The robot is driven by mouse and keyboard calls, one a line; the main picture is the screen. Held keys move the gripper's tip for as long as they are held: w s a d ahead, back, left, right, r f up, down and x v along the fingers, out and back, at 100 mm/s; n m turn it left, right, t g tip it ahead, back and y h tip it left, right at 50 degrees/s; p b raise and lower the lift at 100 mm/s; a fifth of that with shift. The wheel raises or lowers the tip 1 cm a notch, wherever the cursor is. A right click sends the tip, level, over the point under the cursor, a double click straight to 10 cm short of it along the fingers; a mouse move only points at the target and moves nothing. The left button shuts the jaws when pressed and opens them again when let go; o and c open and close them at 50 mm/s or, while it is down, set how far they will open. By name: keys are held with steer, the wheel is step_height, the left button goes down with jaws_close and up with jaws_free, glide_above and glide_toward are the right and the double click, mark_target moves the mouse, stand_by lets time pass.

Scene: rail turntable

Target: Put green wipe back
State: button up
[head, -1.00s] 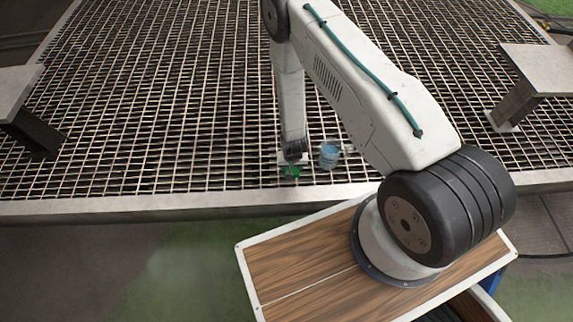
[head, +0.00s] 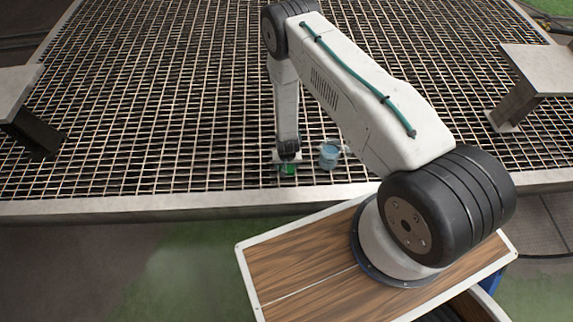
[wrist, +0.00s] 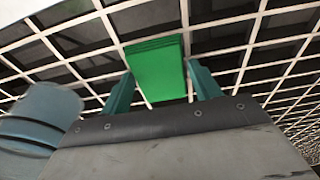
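The green wipe (wrist: 158,68) is a flat bright green rectangle in the wrist view, in front of my gripper. My gripper (wrist: 163,88) has its two teal fingers apart, one on each side of the wipe's near end. A gap shows between the left finger and the wipe; the right finger is close to its edge. In the head view the wipe (head: 288,169) shows as a small green patch just below my gripper (head: 287,160), near the front edge of the grating. Whether the wipe rests on the grating is unclear.
A blue cup-like container (head: 329,155) stands on the grating just right of my gripper; it also shows at left in the wrist view (wrist: 38,118). Grey supports stand at the far left (head: 20,90) and right (head: 535,75). The grating (head: 150,110) is otherwise clear.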

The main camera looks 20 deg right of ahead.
steer(key=shift+o, duration=0.9)
step_height(320, 180, up, 47)
steer(key=a+n+y, duration=0.1)
steer(key=n+y, duration=0.1)
steer(key=s+d+r+n, duration=0.1)
steer(key=s+d+r, duration=0.1)
steer(key=s+r, duration=1.25)
steer(key=s+d+r, duration=0.1)
steer(key=s+r, duration=0.3)
steer(key=s, duration=0.3)
steer(key=s+d+r+h, duration=0.1)
steer(key=s+r, duration=0.4)
steer(key=s, duration=0.2)
steer(key=shift+s+d+n+g, duration=0.15)
steer(key=shift+s+n+g, duration=0.15)
steer(key=shift+s, duration=0.1)
steer(key=shift+r, duration=0.1)
